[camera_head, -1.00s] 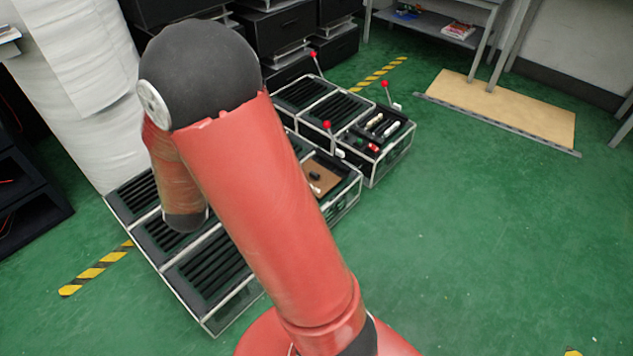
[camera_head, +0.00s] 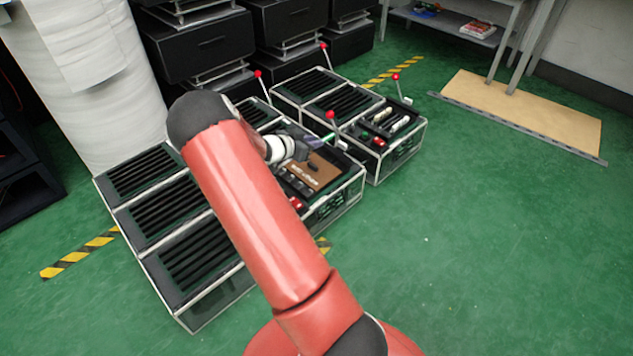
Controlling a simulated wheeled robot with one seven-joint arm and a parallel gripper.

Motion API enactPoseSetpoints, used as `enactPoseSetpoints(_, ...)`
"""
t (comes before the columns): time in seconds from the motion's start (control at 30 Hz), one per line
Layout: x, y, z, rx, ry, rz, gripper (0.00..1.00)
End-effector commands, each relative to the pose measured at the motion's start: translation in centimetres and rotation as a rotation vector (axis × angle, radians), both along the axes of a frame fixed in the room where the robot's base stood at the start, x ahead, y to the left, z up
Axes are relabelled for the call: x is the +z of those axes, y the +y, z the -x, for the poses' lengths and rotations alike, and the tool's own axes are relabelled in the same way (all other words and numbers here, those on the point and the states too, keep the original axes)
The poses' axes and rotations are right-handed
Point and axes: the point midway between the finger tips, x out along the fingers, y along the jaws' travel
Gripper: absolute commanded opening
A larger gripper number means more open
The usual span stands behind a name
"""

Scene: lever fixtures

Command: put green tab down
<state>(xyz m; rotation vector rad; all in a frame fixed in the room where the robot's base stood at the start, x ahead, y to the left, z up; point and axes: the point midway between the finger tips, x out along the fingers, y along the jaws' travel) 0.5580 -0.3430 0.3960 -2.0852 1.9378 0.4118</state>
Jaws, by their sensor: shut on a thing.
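My gripper (camera_head: 306,142) is small and partly hidden behind my own arm. It reaches out over the right-hand case (camera_head: 352,187) of the near group of black cases, above its brown panel (camera_head: 323,171). It is shut on the green tab (camera_head: 323,138), a thin green strip that sticks out to the right of the fingers. The tab is beside a lever with a red knob (camera_head: 331,114). I cannot tell whether the tab touches anything below it.
Other red-knobbed levers stand at the back left (camera_head: 258,74), back middle (camera_head: 323,46) and right (camera_head: 396,76). A second group of cases (camera_head: 405,150) stands behind and to the right. Slatted cases (camera_head: 195,255) lie at left. Green floor (camera_head: 500,250) is clear at right.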

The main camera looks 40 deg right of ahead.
Motion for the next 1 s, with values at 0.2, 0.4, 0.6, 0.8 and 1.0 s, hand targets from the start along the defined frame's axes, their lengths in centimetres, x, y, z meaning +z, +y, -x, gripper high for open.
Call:
enactPoseSetpoints(0.2, -6.6, 0.1, 0.0, 0.005, 0.007, 0.001, 0.00)
enactPoseSetpoints(0.4, -10.8, 0.0, 0.0, 0.003, 0.003, 0.001, 0.00)
enactPoseSetpoints(0.6, -12.3, 0.1, 0.0, 0.003, 0.000, 0.000, 0.00)
enactPoseSetpoints(0.8, -14.8, 0.1, 0.0, 0.003, 0.003, 0.001, 0.00)
enactPoseSetpoints(1.0, -16.5, 0.1, -0.1, 0.003, -0.001, 0.001, 0.00)
